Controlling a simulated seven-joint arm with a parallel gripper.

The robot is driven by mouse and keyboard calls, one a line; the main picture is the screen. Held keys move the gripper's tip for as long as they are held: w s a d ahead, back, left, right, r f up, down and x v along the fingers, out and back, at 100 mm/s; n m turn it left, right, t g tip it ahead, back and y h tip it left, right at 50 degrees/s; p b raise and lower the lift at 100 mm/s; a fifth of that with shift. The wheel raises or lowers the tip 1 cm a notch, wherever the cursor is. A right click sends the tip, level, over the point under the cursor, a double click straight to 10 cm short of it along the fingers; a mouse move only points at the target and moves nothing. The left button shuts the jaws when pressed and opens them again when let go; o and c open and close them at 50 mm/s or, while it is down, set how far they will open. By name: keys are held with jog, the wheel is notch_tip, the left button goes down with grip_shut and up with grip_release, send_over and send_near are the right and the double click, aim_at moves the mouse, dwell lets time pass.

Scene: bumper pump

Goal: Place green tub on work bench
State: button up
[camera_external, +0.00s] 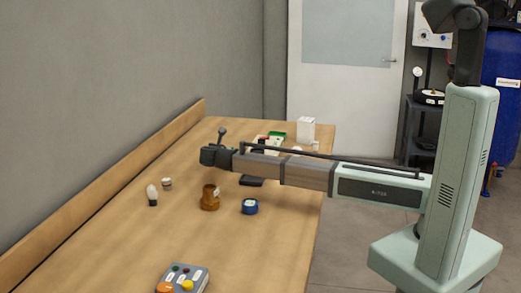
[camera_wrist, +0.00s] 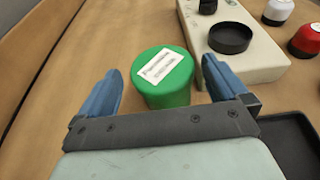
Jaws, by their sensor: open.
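The green tub (camera_wrist: 166,82) has a round green lid with a white label. In the wrist view it stands upright on the wooden work bench (camera_wrist: 75,57), beside a pale block. My gripper (camera_wrist: 161,76) is open, with one blue finger to each side of the tub in the picture and a visible gap on both sides. I cannot tell how far above the tub the fingertips are. In the external view my gripper (camera_external: 217,156) hangs over the far half of the bench (camera_external: 130,222), and I cannot make out the tub there.
The pale block (camera_wrist: 255,52) carries a black round dish (camera_wrist: 230,38). A red-and-white piece (camera_wrist: 305,40) and a black tray (camera_wrist: 290,145) are at the right. A brown pot (camera_external: 210,198), blue round item (camera_external: 250,206), bulb (camera_external: 152,194) and button box (camera_external: 183,279) stand nearer.

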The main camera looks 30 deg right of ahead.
jog(key=shift+x, duration=1.6)
jog(key=shift+c, duration=0.2)
jog(key=shift+s, duration=0.1)
jog(key=c, duration=1)
jog(key=shift+c, duration=1.3)
jog(key=shift+r, duration=0.15)
